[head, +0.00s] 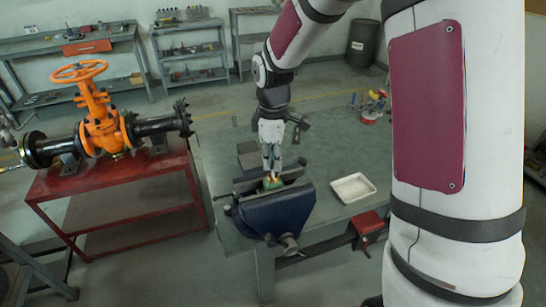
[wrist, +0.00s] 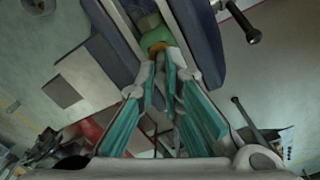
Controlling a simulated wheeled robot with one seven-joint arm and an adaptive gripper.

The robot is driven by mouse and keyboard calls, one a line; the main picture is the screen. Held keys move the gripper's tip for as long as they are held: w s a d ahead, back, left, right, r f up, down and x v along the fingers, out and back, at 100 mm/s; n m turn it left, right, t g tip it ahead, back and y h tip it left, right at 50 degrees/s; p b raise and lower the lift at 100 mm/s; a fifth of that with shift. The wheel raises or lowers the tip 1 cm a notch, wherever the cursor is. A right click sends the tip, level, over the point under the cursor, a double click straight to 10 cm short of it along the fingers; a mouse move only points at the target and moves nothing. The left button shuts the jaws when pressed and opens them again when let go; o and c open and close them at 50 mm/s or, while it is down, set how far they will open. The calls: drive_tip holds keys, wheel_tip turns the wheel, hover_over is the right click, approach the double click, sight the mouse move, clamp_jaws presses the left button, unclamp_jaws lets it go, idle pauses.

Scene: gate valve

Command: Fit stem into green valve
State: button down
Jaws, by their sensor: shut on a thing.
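The green valve (head: 271,184) sits between the jaws of a dark blue bench vise (head: 278,213). In the wrist view the green valve (wrist: 149,24) shows between the blue vise jaws, with a yellow-orange part at its near end. My gripper (head: 271,168) points down right above the valve. In the wrist view my gripper (wrist: 162,62) has its teal-lined fingers closed together at the tips, on the stem, which the fingers mostly hide. The fingertips are at the yellow-orange part. I cannot tell whether the stem is inside the valve.
A white tray (head: 353,188) lies on the grey workbench (head: 330,147), right of the vise. Small coloured items (head: 374,106) stand at the bench's far right. A large orange gate valve (head: 103,120) with black pipes stands on a red table (head: 120,185) at left.

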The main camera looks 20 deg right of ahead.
drive_tip(key=shift+f, duration=0.35)
drive_tip(key=c, duration=1.7)
unclamp_jaws()
drive_tip(key=shift+o, duration=0.2)
wheel_tip(320, 180, up, 12)
